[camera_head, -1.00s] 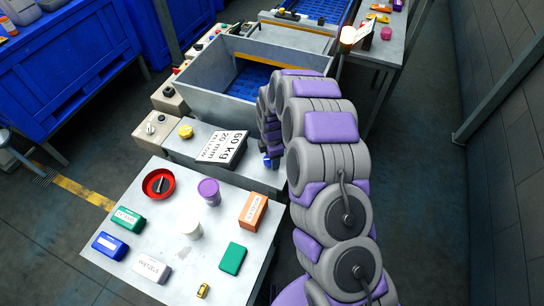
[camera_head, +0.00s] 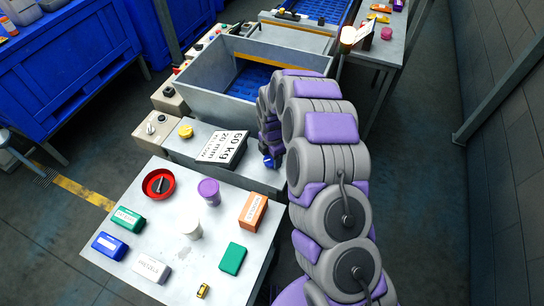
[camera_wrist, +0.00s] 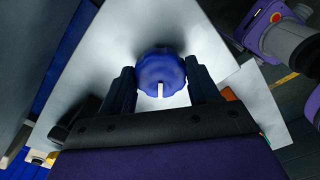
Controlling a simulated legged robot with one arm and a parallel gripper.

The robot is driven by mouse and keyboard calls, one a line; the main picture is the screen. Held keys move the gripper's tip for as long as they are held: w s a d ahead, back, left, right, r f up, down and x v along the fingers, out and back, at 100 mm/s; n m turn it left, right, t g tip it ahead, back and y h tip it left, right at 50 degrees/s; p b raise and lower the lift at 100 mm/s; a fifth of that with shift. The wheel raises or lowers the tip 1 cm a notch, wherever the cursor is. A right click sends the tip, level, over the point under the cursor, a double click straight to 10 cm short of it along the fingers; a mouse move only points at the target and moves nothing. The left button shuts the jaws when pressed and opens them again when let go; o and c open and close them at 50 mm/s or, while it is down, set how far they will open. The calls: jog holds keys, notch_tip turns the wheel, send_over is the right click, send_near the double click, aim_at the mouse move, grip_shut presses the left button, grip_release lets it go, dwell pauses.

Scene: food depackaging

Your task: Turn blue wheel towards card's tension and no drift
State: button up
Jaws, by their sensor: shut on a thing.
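The blue wheel (camera_wrist: 160,66) has a scalloped rim and a white mark (camera_wrist: 160,90) on its lower edge in the wrist view. In the head view the wheel (camera_head: 268,161) shows as a small blue patch at the right end of the metal bench, mostly hidden by my arm. My gripper (camera_wrist: 161,72) is shut on the wheel, one dark finger on each side of it. The card (camera_head: 222,147) is a tilted white sign with a dark edge. Its large black print shows "kg" and "mm"; I cannot read the digits surely.
A yellow knob (camera_head: 186,131) is left of the card. A metal trough (camera_head: 235,65) stands behind. The front table (camera_head: 215,245) holds a red dish (camera_head: 159,184), a purple-topped cup (camera_head: 208,191), a white cup (camera_head: 191,227), an orange box (camera_head: 253,211) and several small boxes. Floor at right is clear.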

jog(key=o, duration=0.8)
jog(key=shift+w+r, duration=0.1)
jog(key=shift+w, duration=0.15)
jog(key=shift+o, duration=1.3)
jog(key=shift+s, duration=0.1)
notch_tip(320, 180, up, 17)
jog(key=p, duration=0.1)
jog(key=shift+p, duration=0.4)
jog(key=shift+a+r, duration=0.1)
